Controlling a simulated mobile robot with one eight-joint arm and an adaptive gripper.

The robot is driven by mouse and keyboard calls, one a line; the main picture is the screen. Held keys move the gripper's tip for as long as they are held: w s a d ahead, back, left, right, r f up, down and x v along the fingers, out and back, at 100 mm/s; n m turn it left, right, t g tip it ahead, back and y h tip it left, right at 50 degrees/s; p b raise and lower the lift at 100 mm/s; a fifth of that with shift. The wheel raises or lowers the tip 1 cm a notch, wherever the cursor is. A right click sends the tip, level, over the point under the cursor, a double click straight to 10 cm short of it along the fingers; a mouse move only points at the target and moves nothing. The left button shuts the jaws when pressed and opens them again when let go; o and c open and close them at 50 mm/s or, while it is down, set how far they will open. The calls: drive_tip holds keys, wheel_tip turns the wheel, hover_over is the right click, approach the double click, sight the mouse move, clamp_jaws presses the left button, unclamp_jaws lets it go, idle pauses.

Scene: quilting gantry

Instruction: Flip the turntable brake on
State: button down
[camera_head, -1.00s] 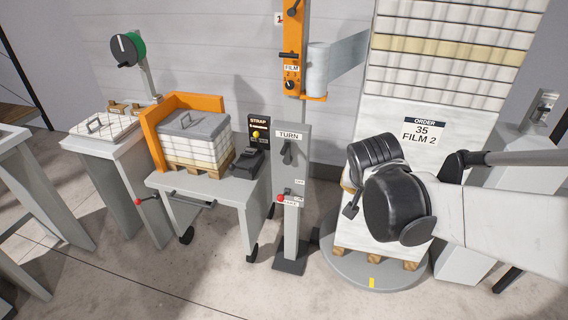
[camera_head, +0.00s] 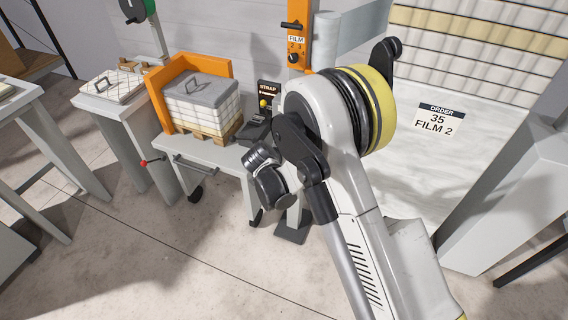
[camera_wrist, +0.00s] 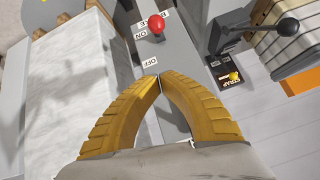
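The brake lever has a red knob (camera_wrist: 157,22) at the top of the wrist view, on the grey control post (camera_wrist: 178,52). The lettering appears upside down there. I cannot tell exactly where the lever rests. My gripper (camera_wrist: 158,77) has yellow ribbed fingers with tips together and nothing between them. In the head view my arm hides the brake and most of the post.
The strapping box (camera_wrist: 230,78) and its black lever (camera_wrist: 288,27) stand close to the post. A cart (camera_head: 217,155) carries a small wrapped load (camera_head: 199,105). The tall wrapped stack (camera_head: 480,130) stands on the other side. Open floor (camera_head: 150,260) lies in front.

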idle(0.3)
drive_tip(key=w+f+b, duration=0.5)
drive_tip(key=f, duration=0.5)
drive_tip(key=shift+d+f, duration=0.2)
drive_tip(key=shift+d, duration=0.1)
drive_tip(key=shift+w+f, duration=0.1)
drive_tip(key=shift+f, duration=0.05)
